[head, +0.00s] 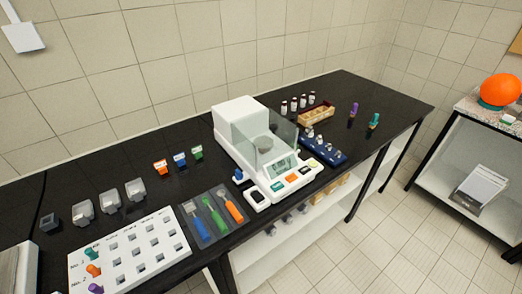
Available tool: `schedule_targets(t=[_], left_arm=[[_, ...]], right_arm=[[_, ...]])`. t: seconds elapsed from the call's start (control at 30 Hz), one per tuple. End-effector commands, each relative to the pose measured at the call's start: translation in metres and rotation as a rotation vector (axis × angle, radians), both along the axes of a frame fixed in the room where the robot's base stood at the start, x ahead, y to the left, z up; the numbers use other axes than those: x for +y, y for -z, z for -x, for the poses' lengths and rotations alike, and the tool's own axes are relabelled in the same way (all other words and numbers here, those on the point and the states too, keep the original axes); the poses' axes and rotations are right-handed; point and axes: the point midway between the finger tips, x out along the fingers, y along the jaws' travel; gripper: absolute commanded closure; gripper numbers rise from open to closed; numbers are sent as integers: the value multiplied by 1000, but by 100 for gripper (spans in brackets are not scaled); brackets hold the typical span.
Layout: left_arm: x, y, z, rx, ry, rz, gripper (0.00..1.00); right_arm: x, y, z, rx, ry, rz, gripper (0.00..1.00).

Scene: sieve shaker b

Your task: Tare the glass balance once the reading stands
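The glass balance (235,113) stands on the black bench, with a white body and clear glass walls. A grey round pan or dish (269,144) shows inside the glass. A small greenish display (281,165) is on its front; its digits are too small to read. Below the display is a white front panel with a green key (277,187), an orange key (291,178) and a further key (304,170). The key labels cannot be read. Neither of my grippers is in view, and nothing covers the front panel.
A tray with colored-handled tools (197,240) and a white rack with holes (120,262) lie left of the balance. A blue weight holder (330,153) and a wooden block (311,116) stand right of it. A side table (480,118) carries an orange ball (500,90).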

Motion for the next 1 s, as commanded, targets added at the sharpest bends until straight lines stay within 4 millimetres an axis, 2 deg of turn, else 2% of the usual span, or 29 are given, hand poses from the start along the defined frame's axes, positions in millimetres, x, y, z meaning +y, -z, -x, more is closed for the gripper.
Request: schedule_targets(t=[0.13,0.4,0.5,1.0], left_arm=[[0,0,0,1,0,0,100],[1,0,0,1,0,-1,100],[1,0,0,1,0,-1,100],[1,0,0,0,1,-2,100]], right_arm=[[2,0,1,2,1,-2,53],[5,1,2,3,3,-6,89],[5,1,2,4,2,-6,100],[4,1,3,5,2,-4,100]])
